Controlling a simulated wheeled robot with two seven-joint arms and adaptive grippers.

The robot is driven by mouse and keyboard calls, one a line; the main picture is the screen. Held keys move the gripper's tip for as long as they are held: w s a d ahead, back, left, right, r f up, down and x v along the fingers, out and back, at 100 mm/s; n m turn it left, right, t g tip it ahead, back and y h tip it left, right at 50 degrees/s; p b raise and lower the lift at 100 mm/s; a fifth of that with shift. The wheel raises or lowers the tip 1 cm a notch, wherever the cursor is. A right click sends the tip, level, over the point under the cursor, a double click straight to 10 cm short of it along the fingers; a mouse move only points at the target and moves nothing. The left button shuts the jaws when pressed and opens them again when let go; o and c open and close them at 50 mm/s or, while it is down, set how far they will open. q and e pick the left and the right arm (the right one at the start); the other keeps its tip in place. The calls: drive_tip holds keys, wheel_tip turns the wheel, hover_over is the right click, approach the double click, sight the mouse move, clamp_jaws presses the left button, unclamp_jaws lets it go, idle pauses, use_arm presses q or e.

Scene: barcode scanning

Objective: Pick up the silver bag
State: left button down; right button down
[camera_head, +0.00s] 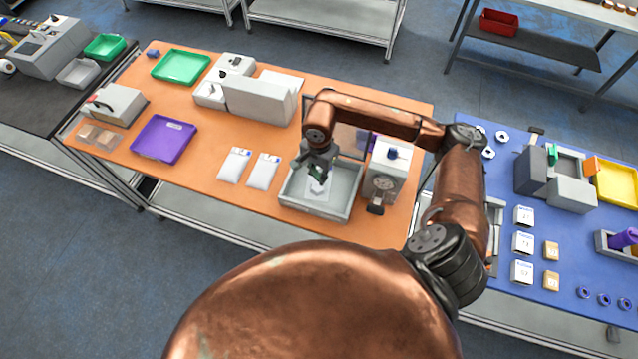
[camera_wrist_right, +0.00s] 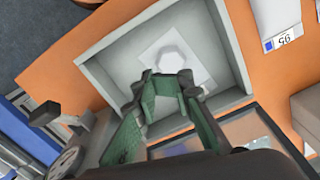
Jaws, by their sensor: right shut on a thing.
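A pale, silvery-white bag (camera_head: 323,192) lies in the grey tray (camera_head: 318,212), with a hexagonal shape showing in it. My right gripper (camera_head: 318,173) reaches down into the tray and is shut at the bag's edge. In the right wrist view, the fingertips of the gripper (camera_wrist_right: 168,86) come together over the near part of the bag (camera_wrist_right: 200,72). The fingers hide the pinched part. The bag appears low inside the tray (camera_wrist_right: 103,72); whether it touches the bottom I cannot tell. My left gripper is not in view.
Two white labelled bags (camera_head: 234,165) lie left of the tray on the orange table (camera_head: 200,198). A grey-white machine (camera_head: 388,172) stands close to the tray's right. A purple tray (camera_head: 163,138) and a grey-white box (camera_head: 258,100) stand further left.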

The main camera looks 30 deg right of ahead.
drive_tip(key=shift+r, duration=0.3)
drive_tip(key=c, duration=1.8)
unclamp_jaws()
drive_tip(key=shift+c, duration=0.2)
drive_tip(key=o, duration=1.3)
drive_tip(key=shift+r, duration=0.1)
